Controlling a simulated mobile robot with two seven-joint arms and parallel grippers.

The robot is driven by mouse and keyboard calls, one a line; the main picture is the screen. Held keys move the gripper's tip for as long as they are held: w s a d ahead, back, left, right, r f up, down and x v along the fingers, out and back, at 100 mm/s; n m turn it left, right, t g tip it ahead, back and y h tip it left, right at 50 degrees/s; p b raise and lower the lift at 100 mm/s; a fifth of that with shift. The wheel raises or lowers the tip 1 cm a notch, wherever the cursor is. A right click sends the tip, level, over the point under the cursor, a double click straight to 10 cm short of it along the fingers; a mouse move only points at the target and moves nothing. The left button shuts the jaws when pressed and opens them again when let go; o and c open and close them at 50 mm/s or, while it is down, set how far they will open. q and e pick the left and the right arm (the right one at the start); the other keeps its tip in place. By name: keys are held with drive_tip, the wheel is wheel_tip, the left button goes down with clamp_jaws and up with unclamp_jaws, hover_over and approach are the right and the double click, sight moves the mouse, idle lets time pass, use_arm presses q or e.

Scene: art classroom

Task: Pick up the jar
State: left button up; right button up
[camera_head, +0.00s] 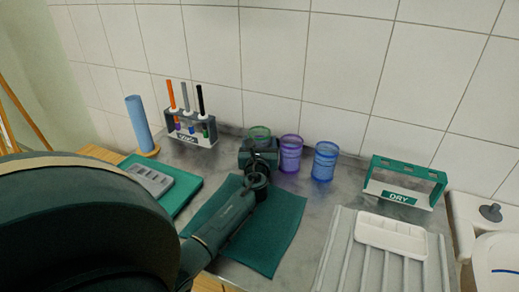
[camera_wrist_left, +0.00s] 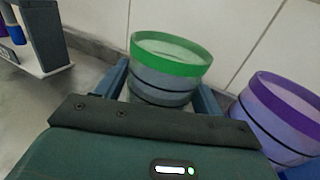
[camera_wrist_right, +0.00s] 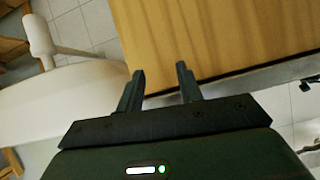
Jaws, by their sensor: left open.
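Three translucent jars stand in a row by the tiled wall: a green-rimmed jar (camera_head: 260,132), a purple jar (camera_head: 290,153) and a blue jar (camera_head: 324,161). My left gripper (camera_head: 259,150) is at the green-rimmed jar and hides much of it in the head view. In the left wrist view the green-rimmed jar (camera_wrist_left: 165,68) stands between the two open fingers; contact cannot be told. The purple jar (camera_wrist_left: 282,115) is just right of the fingers. My right gripper (camera_wrist_right: 160,70) is open and empty beside a wooden surface, away from the jars.
A grey-and-white rack (camera_head: 190,130) with brushes or pens stands left of the jars. A green-and-white DRY rack (camera_head: 404,183) stands right. A teal cloth (camera_head: 275,235) lies in front. A white palette (camera_head: 391,236) sits on a ribbed tray (camera_head: 338,250). A blue roll (camera_head: 139,124) stands far left.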

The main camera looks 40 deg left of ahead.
use_arm(q)
drive_tip(key=shift+w+a, duration=0.4)
drive_tip(key=shift+w, duration=0.05)
drive_tip(key=c, duration=0.9)
